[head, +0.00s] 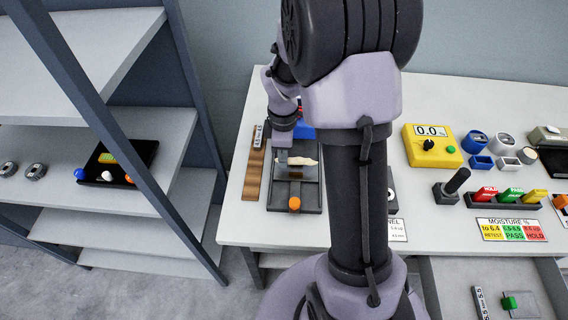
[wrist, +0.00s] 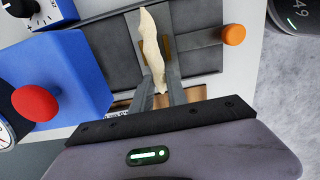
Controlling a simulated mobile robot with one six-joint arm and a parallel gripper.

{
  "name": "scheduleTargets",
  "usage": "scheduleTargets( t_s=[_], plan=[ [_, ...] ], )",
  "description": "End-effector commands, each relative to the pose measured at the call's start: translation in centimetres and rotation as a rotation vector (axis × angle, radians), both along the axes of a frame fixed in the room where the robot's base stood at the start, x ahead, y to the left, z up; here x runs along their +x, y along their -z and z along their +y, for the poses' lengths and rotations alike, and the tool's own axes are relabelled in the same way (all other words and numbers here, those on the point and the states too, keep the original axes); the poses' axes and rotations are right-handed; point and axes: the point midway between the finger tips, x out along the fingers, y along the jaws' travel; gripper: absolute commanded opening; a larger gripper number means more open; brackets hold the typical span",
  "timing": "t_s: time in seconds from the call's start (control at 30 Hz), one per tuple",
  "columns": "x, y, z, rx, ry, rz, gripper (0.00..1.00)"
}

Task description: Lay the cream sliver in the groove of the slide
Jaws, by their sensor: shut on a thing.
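The cream sliver (head: 302,161) is a thin, slightly ragged strip. In the wrist view the sliver (wrist: 150,38) runs out from between my fingers over the slide. My gripper (head: 284,158) is shut on one end of it; the fingers (wrist: 160,90) show on both sides of that end. The dark grey slide (head: 308,199) lies on the table under the sliver, with an orange knob (head: 294,203) at its front. In the wrist view the slide (wrist: 200,57) has a small brownish patch partly behind the sliver. I cannot make out the groove clearly, nor whether the sliver touches the slide.
A blue box with a red button (wrist: 35,103) stands close beside my gripper. A wooden strip (head: 253,172) lies left of the slide. My arm hides the table's middle. A yellow meter (head: 432,146) and a labelled rack (head: 506,200) stand at right. Shelves (head: 110,185) are left.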

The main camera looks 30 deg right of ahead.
Motion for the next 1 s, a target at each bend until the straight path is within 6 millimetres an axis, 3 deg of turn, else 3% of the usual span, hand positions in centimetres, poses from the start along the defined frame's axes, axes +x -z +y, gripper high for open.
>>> scheduleTargets(
  t_s=[0.03, 0.1, 0.43, 0.47, 0.57, 0.87, 1.0],
  plan=[
    [-0.2, 2.1, 0.0, 0.002, 0.002, 0.006, 0.0],
    [-0.2, 3.3, 0.0, 0.001, 0.002, 0.005, 0.0],
    [-0.2, 3.3, -0.1, 0.001, 0.001, 0.004, 0.0],
    [-0.2, 3.4, -0.1, 0.001, 0.001, 0.004, 0.21],
    [-0.2, 3.3, -0.1, 0.001, 0.001, 0.003, 0.41],
    [-0.2, 3.1, -0.1, 0.001, 0.001, 0.003, 0.41],
    [-0.2, 0.7, -0.1, 0.0, 0.002, 0.0, 0.41]
  ],
)
